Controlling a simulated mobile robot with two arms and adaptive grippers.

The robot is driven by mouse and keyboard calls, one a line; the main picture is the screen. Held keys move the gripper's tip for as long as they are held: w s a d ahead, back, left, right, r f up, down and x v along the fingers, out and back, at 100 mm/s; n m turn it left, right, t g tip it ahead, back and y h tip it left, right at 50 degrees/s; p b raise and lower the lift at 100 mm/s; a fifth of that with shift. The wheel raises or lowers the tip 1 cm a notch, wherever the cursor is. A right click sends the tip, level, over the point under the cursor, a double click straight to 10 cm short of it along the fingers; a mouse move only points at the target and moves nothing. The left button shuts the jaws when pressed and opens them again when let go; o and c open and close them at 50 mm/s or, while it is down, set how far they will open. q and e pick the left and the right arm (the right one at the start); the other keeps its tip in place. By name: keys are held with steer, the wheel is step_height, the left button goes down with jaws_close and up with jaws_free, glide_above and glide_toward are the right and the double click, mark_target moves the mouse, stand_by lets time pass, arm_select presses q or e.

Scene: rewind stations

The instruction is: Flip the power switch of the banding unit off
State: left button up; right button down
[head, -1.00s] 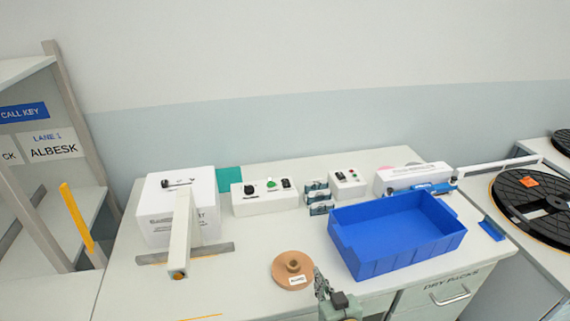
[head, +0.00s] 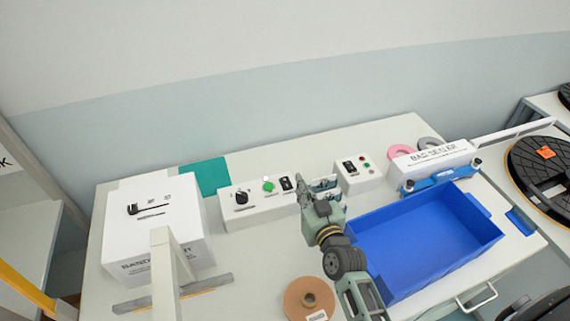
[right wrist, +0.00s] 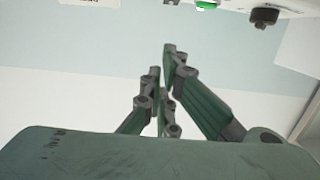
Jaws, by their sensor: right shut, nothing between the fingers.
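The banding unit (head: 150,235) is a white box at the left of the bench, with a white arm in front of it. Right of it is a low white control box (head: 235,216) with a black knob (head: 241,197), a green button (head: 268,186) and a black switch (head: 286,184). My right gripper (head: 300,182) is shut and empty, beside the right end of this box near the switch. Contact cannot be told. In the right wrist view, the green button (right wrist: 207,5) and knob (right wrist: 264,16) show at the top edge. My left gripper is not in view.
A second small control box (head: 358,178) stands right of my gripper, beside the bag sealer (head: 432,158). A blue bin (head: 465,250) sits right of my arm. A brown roll (head: 309,299) lies at the front. My gripper partly hides small items behind it.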

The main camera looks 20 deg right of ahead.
mark_target(290, 185)
steer(key=w+b, duration=0.1)
steer(key=w, duration=0.1)
steer(key=w+f+b, duration=0.1)
steer(key=w+b, duration=0.1)
steer(key=w, duration=0.1)
steer(key=shift+w+a, duration=0.1)
steer(key=shift+w, duration=0.25)
steer(key=w, duration=0.1)
steer(key=w+b, duration=0.2)
steer(key=shift+w+a+f, duration=0.1)
steer(key=shift+w+f, duration=0.2)
steer(key=shift+w, duration=0.05)
steer(key=f+b, duration=0.2)
steer(key=shift+w+f+b, duration=0.15)
steer(key=shift+w+b, duration=0.2)
steer(key=shift+f+b, duration=0.45)
steer(key=shift+b, duration=0.15)
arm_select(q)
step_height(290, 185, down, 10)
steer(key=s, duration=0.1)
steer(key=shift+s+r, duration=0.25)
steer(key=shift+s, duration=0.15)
arm_select(e)
steer(key=shift+f, duration=0.2)
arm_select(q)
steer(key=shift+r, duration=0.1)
